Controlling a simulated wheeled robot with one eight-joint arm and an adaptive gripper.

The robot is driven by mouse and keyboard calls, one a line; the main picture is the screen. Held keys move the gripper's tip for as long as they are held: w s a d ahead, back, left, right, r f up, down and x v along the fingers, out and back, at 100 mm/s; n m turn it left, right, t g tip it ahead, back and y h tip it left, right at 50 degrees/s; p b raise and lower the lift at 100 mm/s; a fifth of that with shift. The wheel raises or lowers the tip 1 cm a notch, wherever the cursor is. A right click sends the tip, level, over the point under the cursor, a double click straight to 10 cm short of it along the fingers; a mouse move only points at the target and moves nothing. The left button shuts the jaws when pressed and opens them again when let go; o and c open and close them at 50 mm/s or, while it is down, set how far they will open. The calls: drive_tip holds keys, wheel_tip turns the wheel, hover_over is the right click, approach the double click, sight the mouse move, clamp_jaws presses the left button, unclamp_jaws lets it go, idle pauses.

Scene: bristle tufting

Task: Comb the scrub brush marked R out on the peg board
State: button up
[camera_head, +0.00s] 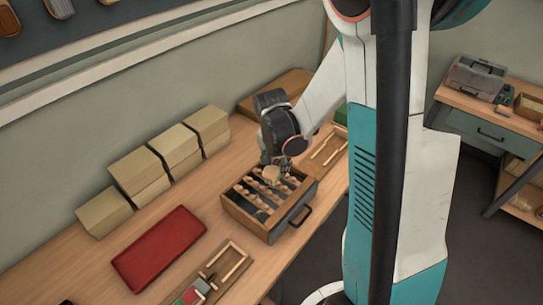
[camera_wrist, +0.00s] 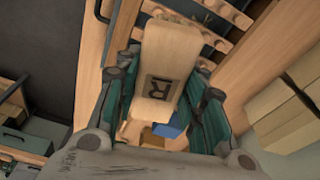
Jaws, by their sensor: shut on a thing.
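The scrub brush marked R (camera_wrist: 158,84) is a pale wooden block with a dark framed R on its face. My gripper (camera_wrist: 163,98) is shut on it, with teal fingers along both its sides. In the head view my gripper (camera_head: 277,160) holds the brush (camera_head: 271,174) above an open wooden drawer box (camera_head: 236,212). The box holds slats and several rounded wooden pieces, which may be the peg board's pegs; similar pegs (camera_wrist: 216,8) show at the top of the wrist view. I cannot tell whether the brush touches them. Its bristles are not clearly visible.
A red mat (camera_head: 160,248) lies left of the box. Stacked tan boxes (camera_head: 140,170) line the wall. A shallow wooden tray (camera_head: 325,152) lies behind the box and another (camera_head: 232,268) in front. A side bench (camera_head: 480,125) with a grey toolbox (camera_head: 475,78) stands right.

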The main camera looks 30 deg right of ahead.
wheel_tip(320, 180, down, 7)
drive_tip(key=b, duration=0.4)
drive_tip(key=shift+w+d+r+b, duration=0.1)
drive_tip(key=shift+r+b, duration=0.1)
drive_tip(key=shift+b, duration=0.1)
